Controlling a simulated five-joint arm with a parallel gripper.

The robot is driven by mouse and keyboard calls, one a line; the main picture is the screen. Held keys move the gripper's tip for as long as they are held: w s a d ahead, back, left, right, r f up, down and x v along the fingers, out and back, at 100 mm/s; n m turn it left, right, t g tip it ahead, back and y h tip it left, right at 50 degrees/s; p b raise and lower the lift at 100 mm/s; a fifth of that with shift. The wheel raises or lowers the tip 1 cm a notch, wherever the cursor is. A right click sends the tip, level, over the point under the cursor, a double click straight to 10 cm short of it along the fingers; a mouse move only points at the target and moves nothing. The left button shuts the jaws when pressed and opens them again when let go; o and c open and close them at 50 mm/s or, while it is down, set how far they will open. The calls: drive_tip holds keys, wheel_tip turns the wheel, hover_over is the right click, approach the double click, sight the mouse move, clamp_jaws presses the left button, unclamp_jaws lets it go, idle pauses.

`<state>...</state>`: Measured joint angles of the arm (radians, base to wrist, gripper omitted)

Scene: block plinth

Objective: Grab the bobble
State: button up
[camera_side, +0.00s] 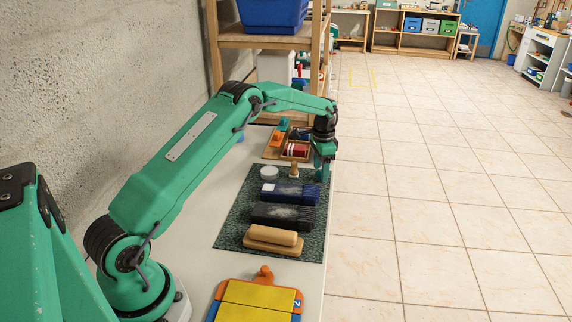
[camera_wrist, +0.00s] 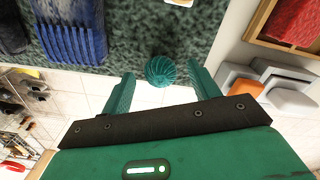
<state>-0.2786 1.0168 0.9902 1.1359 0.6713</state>
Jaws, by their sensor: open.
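The bobble is a ribbed teal ball (camera_wrist: 161,71), seen in the wrist view at the edge of the dark green mat (camera_wrist: 120,30). My gripper (camera_wrist: 162,72) is open, with one finger on each side of the ball. The ball appears between the fingertips, with a gap visible on both sides. I cannot tell how far below the tips it lies. In the side view my gripper (camera_side: 321,172) points down over the mat's right edge, close to the table edge. There I cannot tell the bobble from my similarly coloured fingers.
A blue brush (camera_side: 290,193), a dark brush (camera_side: 283,215) and a wooden block (camera_side: 272,239) lie on the mat. A round grey tin (camera_side: 268,172) and a wooden peg (camera_side: 294,169) stand near. A wooden tray (camera_wrist: 266,20) with red items lies beyond. The floor drops away right.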

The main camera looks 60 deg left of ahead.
drive_tip(key=shift+f, duration=0.75)
drive_tip(key=c, duration=1)
